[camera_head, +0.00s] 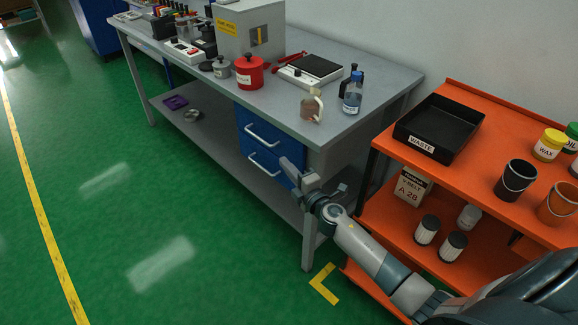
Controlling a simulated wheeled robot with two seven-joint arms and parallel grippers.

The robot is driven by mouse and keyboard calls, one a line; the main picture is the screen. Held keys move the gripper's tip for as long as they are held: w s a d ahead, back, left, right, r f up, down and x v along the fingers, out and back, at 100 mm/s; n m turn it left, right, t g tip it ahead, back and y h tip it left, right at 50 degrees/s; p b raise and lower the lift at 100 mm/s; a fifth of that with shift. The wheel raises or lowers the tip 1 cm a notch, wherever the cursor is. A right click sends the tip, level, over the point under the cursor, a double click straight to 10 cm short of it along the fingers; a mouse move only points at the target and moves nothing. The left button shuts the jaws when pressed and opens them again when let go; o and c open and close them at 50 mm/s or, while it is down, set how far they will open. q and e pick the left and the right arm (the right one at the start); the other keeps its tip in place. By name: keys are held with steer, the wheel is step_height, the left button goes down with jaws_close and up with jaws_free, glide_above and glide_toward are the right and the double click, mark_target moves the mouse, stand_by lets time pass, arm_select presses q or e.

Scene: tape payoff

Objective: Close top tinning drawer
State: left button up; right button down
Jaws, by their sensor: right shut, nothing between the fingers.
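A blue drawer unit hangs under the right end of the grey workbench (330,125). Its top drawer (272,126) has a pale bar handle (262,136) and looks flush or nearly flush with the unit; I cannot tell whether a small gap is left. The lower drawer (256,153) has a similar handle and looks shut. My right gripper (291,172) is shut and empty, in front of the right side of the drawers, covering part of the lower one. I cannot tell whether it touches the front. My left gripper is out of view.
An orange shelf unit (527,212) stands at the right, close to my right arm, with a black waste tray (440,126) on top. A red can (249,74) and a bottle (352,94) stand on the bench. The green floor at left is clear.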

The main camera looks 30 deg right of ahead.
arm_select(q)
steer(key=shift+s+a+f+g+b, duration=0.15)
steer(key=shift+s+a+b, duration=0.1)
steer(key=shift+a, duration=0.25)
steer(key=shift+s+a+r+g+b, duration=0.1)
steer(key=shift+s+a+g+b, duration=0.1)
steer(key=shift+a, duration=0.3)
arm_select(e)
steer(key=s, duration=1)
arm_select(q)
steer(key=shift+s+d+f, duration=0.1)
arm_select(e)
steer(key=shift+s+f, duration=0.1)
steer(key=shift+f, duration=0.05)
